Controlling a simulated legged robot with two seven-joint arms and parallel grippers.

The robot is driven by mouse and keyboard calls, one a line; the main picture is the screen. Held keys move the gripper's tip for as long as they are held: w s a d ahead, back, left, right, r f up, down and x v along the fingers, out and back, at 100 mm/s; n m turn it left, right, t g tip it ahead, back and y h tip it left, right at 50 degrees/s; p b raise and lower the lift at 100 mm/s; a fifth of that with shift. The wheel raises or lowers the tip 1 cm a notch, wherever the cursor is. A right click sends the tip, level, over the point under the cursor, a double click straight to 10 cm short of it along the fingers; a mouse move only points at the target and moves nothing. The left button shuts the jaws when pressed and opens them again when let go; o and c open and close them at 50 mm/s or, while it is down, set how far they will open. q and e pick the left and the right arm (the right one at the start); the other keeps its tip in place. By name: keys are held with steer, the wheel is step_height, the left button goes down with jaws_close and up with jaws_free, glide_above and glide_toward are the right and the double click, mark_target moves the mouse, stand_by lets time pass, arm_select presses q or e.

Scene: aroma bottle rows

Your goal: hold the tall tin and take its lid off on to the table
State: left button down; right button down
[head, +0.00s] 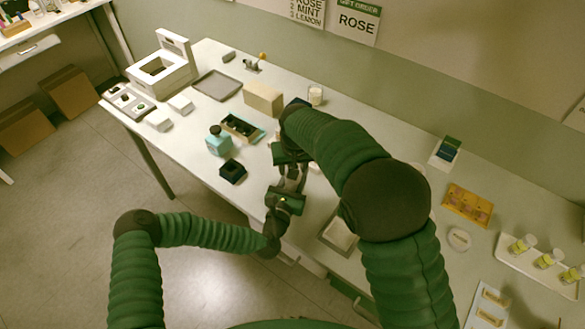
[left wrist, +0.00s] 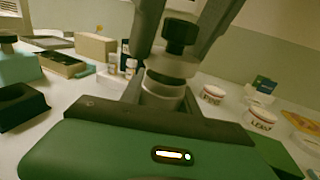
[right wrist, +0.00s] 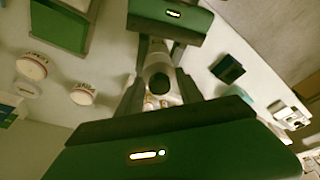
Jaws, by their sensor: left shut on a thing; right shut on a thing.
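The tall tin (left wrist: 160,93) is pale and stands between the fingers of my left gripper (head: 289,188) in the left wrist view. Its lid (left wrist: 172,66) is pale with a black knob (left wrist: 181,38). A dark band shows between lid and tin; I cannot tell whether they are fully apart. The knob also shows in the right wrist view (right wrist: 160,84). In the head view the grippers and right arm mostly hide the tin.
A beige block (head: 263,98) lies behind. Two round labelled tins (left wrist: 212,94) (left wrist: 262,117) stand right in the left wrist view. Bare table (head: 195,125) lies between objects.

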steer(key=shift+r, duration=0.25)
step_height(320, 180, up, 4)
steer(key=shift+f, duration=0.1)
arm_select(q)
steer(key=c, duration=0.8)
jaws_free()
steer(key=shift+s, duration=0.1)
